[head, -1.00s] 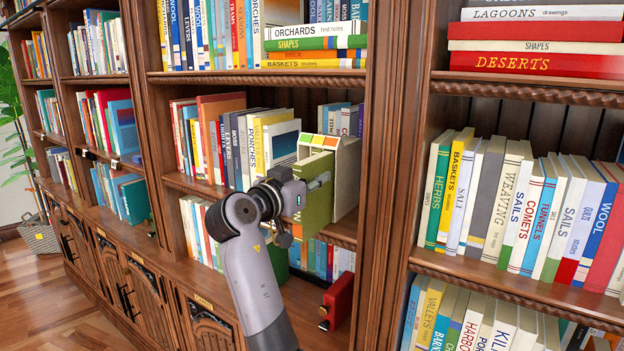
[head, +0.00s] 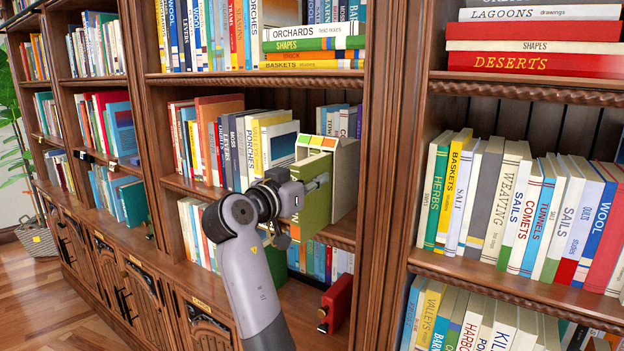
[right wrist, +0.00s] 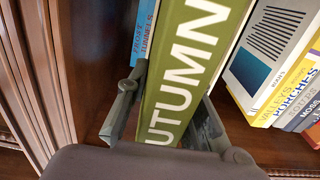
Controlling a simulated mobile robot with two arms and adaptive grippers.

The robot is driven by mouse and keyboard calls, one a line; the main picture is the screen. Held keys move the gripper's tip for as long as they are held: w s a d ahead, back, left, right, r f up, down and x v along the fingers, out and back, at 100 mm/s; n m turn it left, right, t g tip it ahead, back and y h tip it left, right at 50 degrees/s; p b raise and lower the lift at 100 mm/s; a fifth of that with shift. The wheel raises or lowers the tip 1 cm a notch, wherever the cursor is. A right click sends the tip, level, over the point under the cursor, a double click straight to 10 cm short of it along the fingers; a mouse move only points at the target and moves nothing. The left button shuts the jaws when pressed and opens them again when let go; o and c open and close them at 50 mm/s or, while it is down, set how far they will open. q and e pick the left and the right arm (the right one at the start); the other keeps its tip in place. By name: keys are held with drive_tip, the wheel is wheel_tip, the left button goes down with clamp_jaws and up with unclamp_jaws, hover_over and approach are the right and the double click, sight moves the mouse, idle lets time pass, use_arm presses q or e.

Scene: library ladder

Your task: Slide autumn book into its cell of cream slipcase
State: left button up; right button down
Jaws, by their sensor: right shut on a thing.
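The autumn book (head: 315,208) is green and upright on the middle shelf, at the front of the cream slipcase (head: 347,172). The slipcase has coloured marks along its top front edge. How far the book sits inside its cell is hard to tell. My right gripper (head: 304,194) is shut on the book, with a finger on each side. In the right wrist view, the green spine (right wrist: 187,72) with white letters "UTUMN" lies between the fingers. The slipcase cannot be made out there. My left gripper is not in view.
Books (head: 240,145) stand left of the slipcase, and a wooden upright (head: 385,180) rises close on its right. A red object (head: 336,303) and a green one (head: 277,264) are lower down, near my arm. Shelves below hold more books.

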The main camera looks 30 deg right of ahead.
drive_tip(key=shift+b, duration=0.65)
idle(1.0)
drive_tip(key=shift+x, duration=1.85)
drive_tip(key=c, duration=1.5)
unclamp_jaws()
drive_tip(key=shift+o, duration=0.9)
drive_tip(key=shift+r, duration=0.1)
drive_tip(key=shift+d, duration=0.1)
drive_tip(key=v, duration=1.2)
